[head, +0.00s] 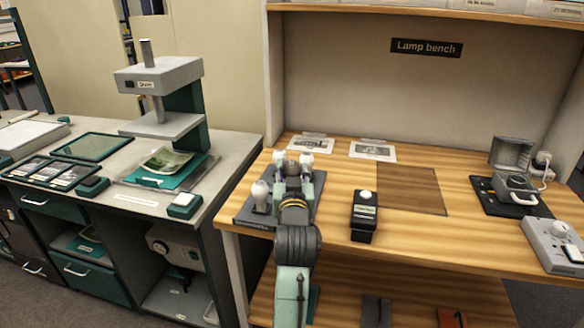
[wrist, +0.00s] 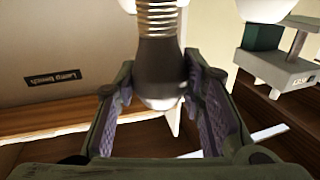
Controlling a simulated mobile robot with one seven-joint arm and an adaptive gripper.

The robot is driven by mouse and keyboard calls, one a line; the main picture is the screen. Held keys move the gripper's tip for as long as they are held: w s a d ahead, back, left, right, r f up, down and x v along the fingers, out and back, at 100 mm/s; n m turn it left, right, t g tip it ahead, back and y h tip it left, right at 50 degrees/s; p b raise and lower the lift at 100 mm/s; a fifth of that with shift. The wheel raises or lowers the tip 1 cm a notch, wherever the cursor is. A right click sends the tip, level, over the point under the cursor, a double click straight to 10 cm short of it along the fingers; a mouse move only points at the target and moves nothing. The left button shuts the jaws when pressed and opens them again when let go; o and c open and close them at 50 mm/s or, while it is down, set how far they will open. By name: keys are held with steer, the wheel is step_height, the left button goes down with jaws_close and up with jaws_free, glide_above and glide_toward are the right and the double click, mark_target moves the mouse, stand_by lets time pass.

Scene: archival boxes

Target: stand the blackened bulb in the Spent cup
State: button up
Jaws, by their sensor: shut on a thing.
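My gripper (head: 293,172) is over the dark rack at the left end of the lamp bench. In the wrist view its two fingers stand either side of the blackened bulb (wrist: 160,66), shut on it. The bulb has a ribbed metal end at the picture's top, a dark middle and a paler rounded tip. In the head view I cannot make out the held bulb clearly behind my gripper. No cup with a readable Spent label shows.
The rack (head: 243,217) bears a pale bulb (head: 261,194); more pale bulbs stand close beside my gripper. A black device (head: 364,218) with a white round top stands to the right. A brown mat (head: 412,190) is bare. A grey lamp box (head: 515,183) lies further right.

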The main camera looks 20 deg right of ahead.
steer(key=shift+s+f+b, duration=0.1)
steer(key=shift+f+b, duration=2.25)
steer(key=shift+f, duration=0.45)
steer(key=shift+s+a+p, duration=0.15)
steer(key=shift+a+p, duration=0.05)
steer(key=shift+p, duration=0.1)
steer(key=shift+f+b, duration=0.4)
steer(key=shift+f, duration=0.15)
steer(key=o, duration=0.9)
steer(key=shift+c, duration=0.2)
steer(key=p+v, duration=0.4)
steer(key=v, duration=0.7)
steer(key=shift+p, duration=0.4)
